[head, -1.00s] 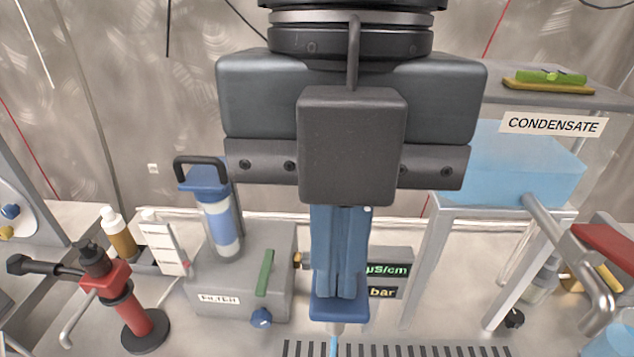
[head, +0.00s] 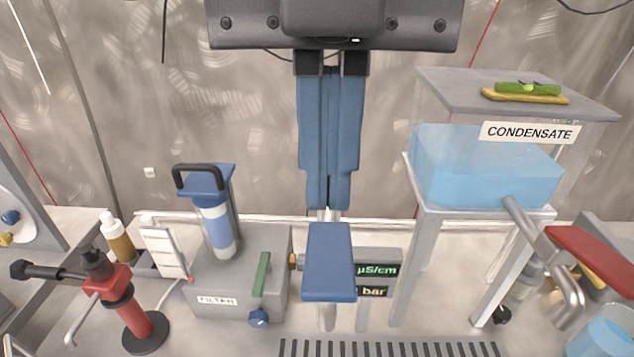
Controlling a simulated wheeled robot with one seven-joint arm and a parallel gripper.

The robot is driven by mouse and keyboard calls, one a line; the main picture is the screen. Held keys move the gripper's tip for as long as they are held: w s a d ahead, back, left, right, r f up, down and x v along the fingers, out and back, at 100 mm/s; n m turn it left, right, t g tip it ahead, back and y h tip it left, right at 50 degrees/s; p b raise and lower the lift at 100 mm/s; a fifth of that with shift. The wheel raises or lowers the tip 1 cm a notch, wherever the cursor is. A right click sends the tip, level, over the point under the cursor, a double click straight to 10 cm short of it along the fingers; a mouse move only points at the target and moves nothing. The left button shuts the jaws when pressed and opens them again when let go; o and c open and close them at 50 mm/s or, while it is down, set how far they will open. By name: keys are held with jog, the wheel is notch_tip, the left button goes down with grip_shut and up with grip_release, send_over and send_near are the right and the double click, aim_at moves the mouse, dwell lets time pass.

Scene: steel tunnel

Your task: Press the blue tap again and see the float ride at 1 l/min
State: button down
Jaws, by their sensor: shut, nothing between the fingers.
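The blue tap (head: 329,264) is a broad blue paddle on a pale spout, in the middle of the head view. My gripper (head: 326,207) points down with its blue fingers shut and empty. Its tips appear just behind and above the paddle, with a small gap in the picture; contact cannot be told for sure. No water stream shows under the spout. A white scale card (head: 163,252) stands at the left, with a small red bead (head: 189,280), seemingly the float, near its lower right edge. The scale's figures are too small to read.
A grey filter box (head: 240,285) with a blue cartridge stands left of the tap. A µS/cm and bar display (head: 376,271) is close on the right. The condensate tank (head: 480,170) stands farther right. A slotted drain (head: 390,348) lies in front.

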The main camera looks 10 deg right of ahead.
notch_tip(320, 180, up, 8)
jog(key=w, duration=0.2)
jog(key=shift+d+r+b, duration=0.15)
jog(key=shift+d+b, duration=0.05)
jog(key=shift+b, duration=0.25)
dwell(0.4)
